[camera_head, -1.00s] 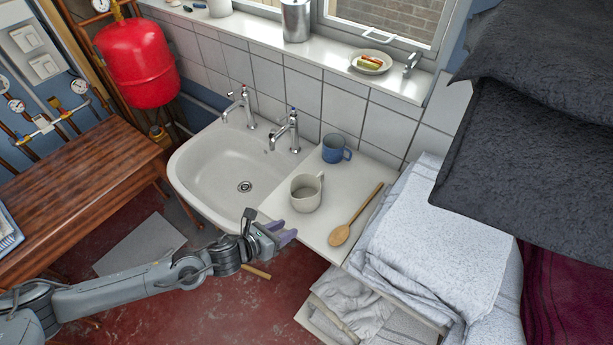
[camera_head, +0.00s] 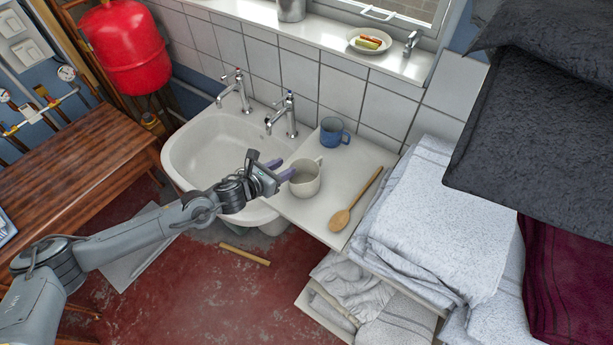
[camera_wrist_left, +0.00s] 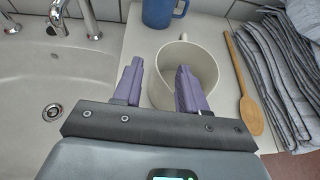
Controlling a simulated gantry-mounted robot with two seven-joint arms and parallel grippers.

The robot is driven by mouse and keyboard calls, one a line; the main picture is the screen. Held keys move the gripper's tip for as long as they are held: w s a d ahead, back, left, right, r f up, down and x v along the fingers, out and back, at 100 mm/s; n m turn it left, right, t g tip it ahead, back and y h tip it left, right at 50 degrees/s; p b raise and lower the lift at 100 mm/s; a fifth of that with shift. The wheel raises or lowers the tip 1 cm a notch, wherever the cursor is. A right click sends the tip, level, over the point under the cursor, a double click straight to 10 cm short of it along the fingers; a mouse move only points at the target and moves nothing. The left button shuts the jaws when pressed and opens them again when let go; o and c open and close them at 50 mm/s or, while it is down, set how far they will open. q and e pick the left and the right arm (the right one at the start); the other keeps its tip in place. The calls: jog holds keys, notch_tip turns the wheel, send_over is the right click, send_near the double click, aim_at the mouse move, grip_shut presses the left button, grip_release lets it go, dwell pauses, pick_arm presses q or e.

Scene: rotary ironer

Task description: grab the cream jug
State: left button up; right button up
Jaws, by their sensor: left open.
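The cream jug (camera_head: 306,178) stands upright on the white board beside the sink, its handle toward the back. My left gripper (camera_head: 284,172) is open and empty at the jug's left side, over the sink's right edge. In the left wrist view the jug (camera_wrist_left: 207,62) is just ahead of the purple fingers (camera_wrist_left: 160,88). The right finger overlaps the jug's near side in that view, and the left finger is to the left of the jug. I cannot tell whether a finger touches it. My right gripper is not in view.
A blue mug (camera_head: 332,133) stands behind the jug. A wooden spoon (camera_head: 352,205) lies to its right on the board (camera_head: 307,219). Folded grey cloths (camera_head: 410,220) are farther right. The sink (camera_head: 205,150) with two taps is on the left.

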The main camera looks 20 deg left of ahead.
aim_at(297, 161)
pick_arm(q)
jog(key=p+x, duration=0.1)
jog(key=x, duration=0.3)
jog(key=shift+d, duration=0.1)
jog(key=shift+w+d+f+p, duration=0.15)
jog(key=shift+w+f+p, duration=0.1)
jog(key=shift+w+p, duration=0.15)
jog(key=shift+c, duration=0.9)
grip_shut()
